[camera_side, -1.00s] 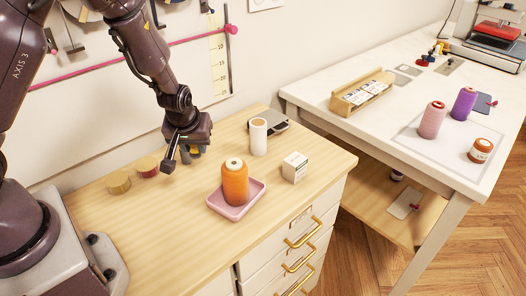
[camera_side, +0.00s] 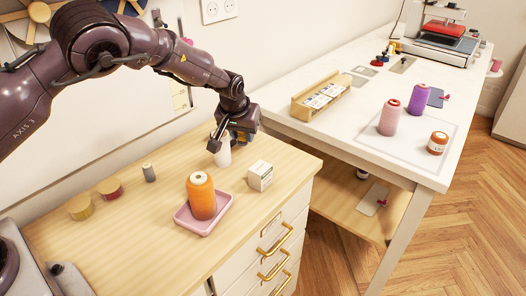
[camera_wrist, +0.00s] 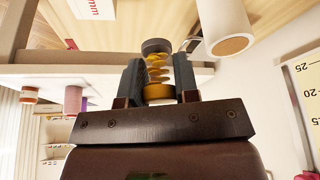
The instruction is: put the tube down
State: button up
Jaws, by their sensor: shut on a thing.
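My gripper (camera_side: 236,138) is above the far right part of the wooden cabinet top, fingers pointing down. In the wrist view my gripper (camera_wrist: 158,82) is shut on a small tube (camera_wrist: 157,71) with a yellow coil showing and a dark grey cap at its far end. In the side view the tube is mostly hidden by the fingers. Whether its end touches the top cannot be told.
A white roll (camera_side: 222,155) stands close by my gripper, and also shows in the wrist view (camera_wrist: 222,20). An orange spool (camera_side: 201,196) stands in a pink tray (camera_side: 187,222). A white box (camera_side: 260,176) is to the right. A grey bobbin (camera_side: 149,173) stands left.

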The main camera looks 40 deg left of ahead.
send_over(264, 156)
jog(key=s, duration=0.2)
jog(key=f, duration=0.6)
jog(key=shift+w+d+f, duration=0.25)
jog(key=shift+f, duration=0.05)
jog(key=shift+w+f, duration=0.15)
jog(key=shift+f, duration=1.65)
jog(key=shift+f, duration=0.1)
jog(key=o, duration=0.6)
jog(key=shift+f, duration=0.1)
jog(key=o, duration=0.4)
